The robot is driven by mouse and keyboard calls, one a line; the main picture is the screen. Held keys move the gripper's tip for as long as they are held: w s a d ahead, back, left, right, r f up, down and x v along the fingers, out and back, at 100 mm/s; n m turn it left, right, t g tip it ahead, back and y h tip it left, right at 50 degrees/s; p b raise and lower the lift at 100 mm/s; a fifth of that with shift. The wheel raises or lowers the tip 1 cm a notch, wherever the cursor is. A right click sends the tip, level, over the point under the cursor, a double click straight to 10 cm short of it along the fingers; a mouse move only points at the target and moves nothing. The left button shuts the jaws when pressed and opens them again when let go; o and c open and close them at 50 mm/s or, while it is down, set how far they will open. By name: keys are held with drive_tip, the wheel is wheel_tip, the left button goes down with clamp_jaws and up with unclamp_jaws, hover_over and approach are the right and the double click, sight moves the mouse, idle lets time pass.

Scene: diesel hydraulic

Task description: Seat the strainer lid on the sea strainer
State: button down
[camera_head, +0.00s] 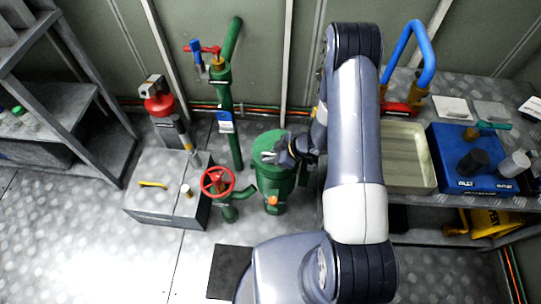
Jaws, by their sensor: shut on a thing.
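The green sea strainer (275,188) stands on the floor against the back wall, with an orange fitting low on its front. The round green strainer lid (264,145) shows at its top, partly covered by my gripper. My gripper (280,157) is at the lid, with its jaws shut on it. My arm reaches in from the front right. From this view I cannot tell whether the lid is touching the strainer's rim or sits slightly above it.
A red handwheel valve (217,181) stands close left of the strainer. A green pipe (229,100) rises behind it. A grey box (160,190) is further left. On the right, a bench holds a tray (408,185) and a blue toolbox (470,178).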

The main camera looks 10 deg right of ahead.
drive_tip(key=shift+f+b, duration=0.3)
drive_tip(key=shift+f, duration=0.15)
drive_tip(key=c, duration=1.4)
unclamp_jaws()
drive_tip(key=p+v, duration=0.2)
drive_tip(key=v, duration=0.9)
drive_tip(key=shift+a, duration=0.1)
drive_tip(key=b+x, duration=0.2)
drive_tip(key=x, duration=0.9)
drive_tip(key=shift+r+p, duration=0.3)
drive_tip(key=shift+r, duration=0.1)
